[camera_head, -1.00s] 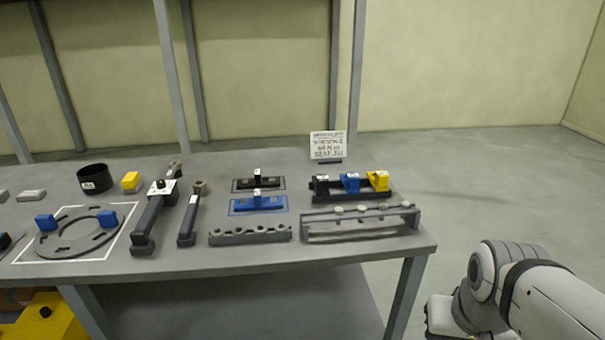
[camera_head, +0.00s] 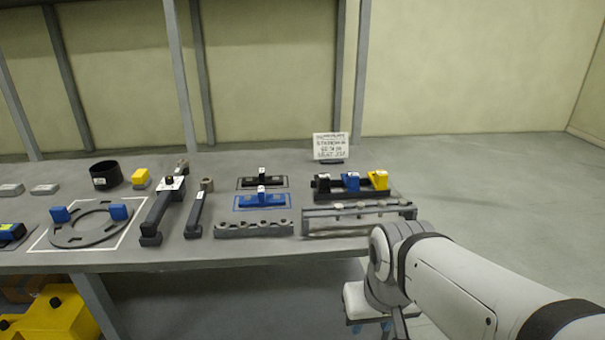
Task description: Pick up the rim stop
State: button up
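No part carries a readable name, so I cannot tell for sure which one is the rim stop. A grey ring plate (camera_head: 84,239) lies in a white outline at the left of the bench, with a blue block (camera_head: 60,214) and a second blue block (camera_head: 119,212) on its rim. A black holder (camera_head: 352,196) at the right bears a black block (camera_head: 323,182), a blue block (camera_head: 351,181) and a yellow block (camera_head: 378,179). My arm reaches in from the lower right, its end low before the bench's right front corner; my gripper's fingers are not clear.
The grey bench (camera_head: 180,259) has black and blue fixtures (camera_head: 261,201) in outlines, a grey slotted bar (camera_head: 254,229), a rail (camera_head: 345,219), long dark tools (camera_head: 160,212), a black cup (camera_head: 106,175) and a sign (camera_head: 330,147). Yellow items (camera_head: 50,318) sit below. Floor at right is open.

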aim_at(323, 180)
jog(key=z, duration=0.05)
jog(key=i, duration=1)
jog(key=u, duration=0.05)
